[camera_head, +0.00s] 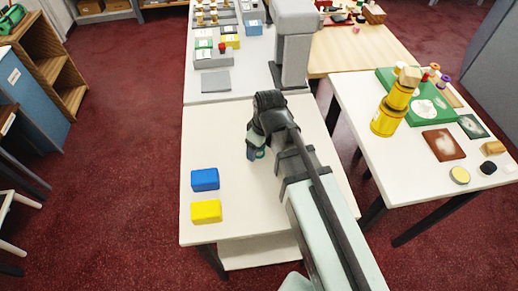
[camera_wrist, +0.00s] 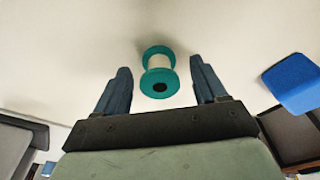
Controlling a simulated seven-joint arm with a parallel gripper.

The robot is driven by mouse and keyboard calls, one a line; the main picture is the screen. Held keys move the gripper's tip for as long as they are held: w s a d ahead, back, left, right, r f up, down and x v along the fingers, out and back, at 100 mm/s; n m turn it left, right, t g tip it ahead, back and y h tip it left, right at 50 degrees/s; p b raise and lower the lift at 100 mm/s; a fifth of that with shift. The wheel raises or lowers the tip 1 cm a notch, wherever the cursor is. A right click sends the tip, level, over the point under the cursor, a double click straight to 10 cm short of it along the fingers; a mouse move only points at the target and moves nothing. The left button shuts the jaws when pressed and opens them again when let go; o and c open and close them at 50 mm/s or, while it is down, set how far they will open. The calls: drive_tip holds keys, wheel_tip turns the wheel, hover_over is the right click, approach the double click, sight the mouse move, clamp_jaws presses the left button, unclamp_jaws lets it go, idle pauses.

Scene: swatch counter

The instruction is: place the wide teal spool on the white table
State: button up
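The teal spool (camera_wrist: 158,86), with teal end discs and a pale middle, shows in the wrist view between my two fingers. The near disc with its dark hole faces the camera. A gap shows on each side, so my gripper (camera_wrist: 161,72) is open and not touching it. In the head view my gripper (camera_head: 257,151) is low over the white table (camera_head: 225,130), and only a bit of teal (camera_head: 260,154) shows beneath it; the rest is hidden by my arm. The spool appears to be at the table surface, but whether it touches I cannot tell.
A blue block (camera_head: 205,179) and a yellow block (camera_head: 206,211) lie on the table left of my gripper. The blue block also shows in the wrist view (camera_wrist: 293,83). A side table (camera_head: 350,95) on the right holds yellow cans (camera_head: 386,119) and a green tray (camera_head: 425,111).

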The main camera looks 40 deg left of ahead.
drive_tip(key=c, duration=1.1)
drive_tip(key=shift+r, duration=4.95)
drive_tip(key=shift+c, duration=0.2)
drive_tip(key=m, duration=0.2)
drive_tip(key=shift+d+m, duration=0.1)
drive_tip(key=shift+m, duration=0.3)
drive_tip(key=m, duration=0.3)
drive_tip(key=shift+w+d+t, duration=0.2)
drive_tip(key=shift+d+t, duration=0.2)
drive_tip(key=w+d+r+m, duration=0.1)
drive_tip(key=w+d+m, duration=0.2)
drive_tip(key=w+d, duration=0.6)
drive_tip(key=w+d+m+t+h, duration=0.1)
drive_tip(key=w+d+m, duration=0.35)
drive_tip(key=d, duration=0.85)
drive_tip(key=w+d+r+m, duration=0.1)
drive_tip(key=w+d+m, duration=0.1)
drive_tip(key=w+d, duration=0.8)
drive_tip(key=d+m, duration=0.2)
drive_tip(key=d, duration=1.4)
drive_tip(key=shift+d+m+h, duration=0.15)
drive_tip(key=shift+m+h, duration=0.2)
drive_tip(key=shift+h, duration=0.05)
